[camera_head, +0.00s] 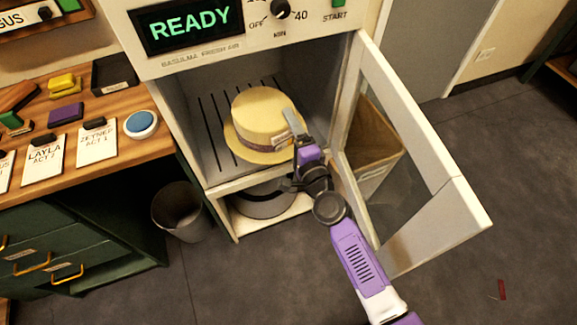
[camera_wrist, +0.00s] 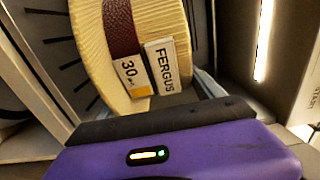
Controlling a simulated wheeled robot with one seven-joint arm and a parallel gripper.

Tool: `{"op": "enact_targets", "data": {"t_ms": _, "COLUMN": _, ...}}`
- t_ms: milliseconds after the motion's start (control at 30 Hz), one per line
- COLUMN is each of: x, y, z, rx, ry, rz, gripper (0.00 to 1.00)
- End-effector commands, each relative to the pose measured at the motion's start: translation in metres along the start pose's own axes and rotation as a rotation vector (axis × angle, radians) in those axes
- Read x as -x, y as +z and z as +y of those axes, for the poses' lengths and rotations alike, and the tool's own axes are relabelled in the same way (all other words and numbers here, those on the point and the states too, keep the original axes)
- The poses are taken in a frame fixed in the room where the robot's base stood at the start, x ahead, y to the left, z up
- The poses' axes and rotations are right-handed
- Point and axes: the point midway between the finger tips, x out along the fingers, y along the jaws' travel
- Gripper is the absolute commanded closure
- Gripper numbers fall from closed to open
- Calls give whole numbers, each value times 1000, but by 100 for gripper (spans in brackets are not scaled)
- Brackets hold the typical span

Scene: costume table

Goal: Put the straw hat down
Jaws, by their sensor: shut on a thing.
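The straw hat (camera_head: 262,117) is pale yellow with a dark reddish band. It is inside the open white cabinet (camera_head: 172,100), over the slotted floor; I cannot tell whether it touches that floor. In the wrist view the hat (camera_wrist: 96,40) shows tags reading "30" and "FERGUS". My gripper (camera_head: 294,128) reaches in from the front right and is shut on the hat's near right side. The fingertips are partly hidden against the hat. In the wrist view my purple gripper body fills the bottom.
The cabinet's glass door (camera_head: 415,200) stands open to the right, close beside my arm. Its display (camera_head: 195,25) reads "READY". A cardboard box (camera_head: 368,140) is behind the door. A bin (camera_head: 180,211) stands at lower left. The wooden table (camera_head: 100,165) at left holds cards and a blue button (camera_head: 141,122).

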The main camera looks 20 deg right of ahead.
Motion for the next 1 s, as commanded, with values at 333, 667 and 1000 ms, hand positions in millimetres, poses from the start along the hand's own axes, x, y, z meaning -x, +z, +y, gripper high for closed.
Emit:
{"op": "enact_targets", "data": {"t_ms": 333, "x": 0, "y": 0, "z": 60, "rx": 0, "ry": -1, "rz": 0, "gripper": 70}}
{"op": "enact_targets", "data": {"t_ms": 667, "x": 0, "y": -1, "z": 102, "rx": 1, "ry": -1, "rz": 0, "gripper": 70}}
{"op": "enact_targets", "data": {"t_ms": 1000, "x": 0, "y": -1, "z": 124, "rx": 0, "ry": -1, "rz": 0, "gripper": 70}}
